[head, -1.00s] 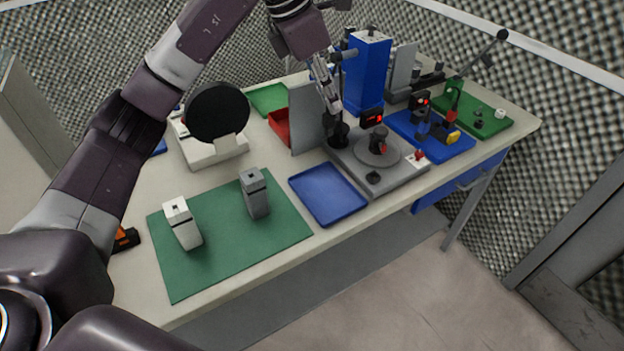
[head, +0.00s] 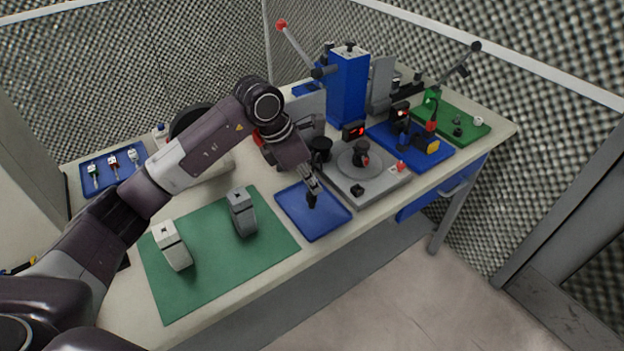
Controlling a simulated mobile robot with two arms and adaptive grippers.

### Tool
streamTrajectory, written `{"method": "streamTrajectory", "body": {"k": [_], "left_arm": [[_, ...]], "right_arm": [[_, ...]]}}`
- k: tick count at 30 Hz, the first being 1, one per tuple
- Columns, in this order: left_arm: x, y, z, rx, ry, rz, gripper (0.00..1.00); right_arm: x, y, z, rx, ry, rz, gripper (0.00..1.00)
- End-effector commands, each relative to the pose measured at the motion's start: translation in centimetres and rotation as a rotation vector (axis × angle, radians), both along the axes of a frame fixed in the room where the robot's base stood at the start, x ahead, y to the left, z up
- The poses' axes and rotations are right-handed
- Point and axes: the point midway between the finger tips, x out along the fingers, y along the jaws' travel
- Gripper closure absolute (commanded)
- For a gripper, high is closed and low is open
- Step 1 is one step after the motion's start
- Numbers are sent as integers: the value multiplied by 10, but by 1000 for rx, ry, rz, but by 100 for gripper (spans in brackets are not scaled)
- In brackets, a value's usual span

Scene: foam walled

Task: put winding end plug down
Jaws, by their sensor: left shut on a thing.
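My left gripper (head: 309,186) reaches in over the blue tray (head: 325,229) at the table's front edge, fingers pointing down. It is shut on a small dark piece, the winding end plug (head: 312,201), which shows just below the fingertips over the tray. I cannot tell whether the plug touches the tray floor. The rest of the tray looks empty. My right gripper is not in view.
A green mat (head: 205,272) with a white block (head: 172,246) and a grey block (head: 242,211) lies left of the tray. A grey fixture with a round disc (head: 360,161) stands close right. A blue press (head: 347,88) rises behind. A tool tray (head: 96,184) is far left.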

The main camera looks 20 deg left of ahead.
Motion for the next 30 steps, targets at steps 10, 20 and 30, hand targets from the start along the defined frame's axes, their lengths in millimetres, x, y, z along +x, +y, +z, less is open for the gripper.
{"method": "streamTrajectory", "body": {"k": [10,20,30], "left_arm": [[1,0,-5,-1,-2,-1,100],[0,0,-3,0,-1,0,74],[-3,6,15,-1,-5,-1,74]], "right_arm": [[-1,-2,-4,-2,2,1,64],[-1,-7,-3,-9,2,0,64],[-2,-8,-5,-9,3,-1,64]]}}
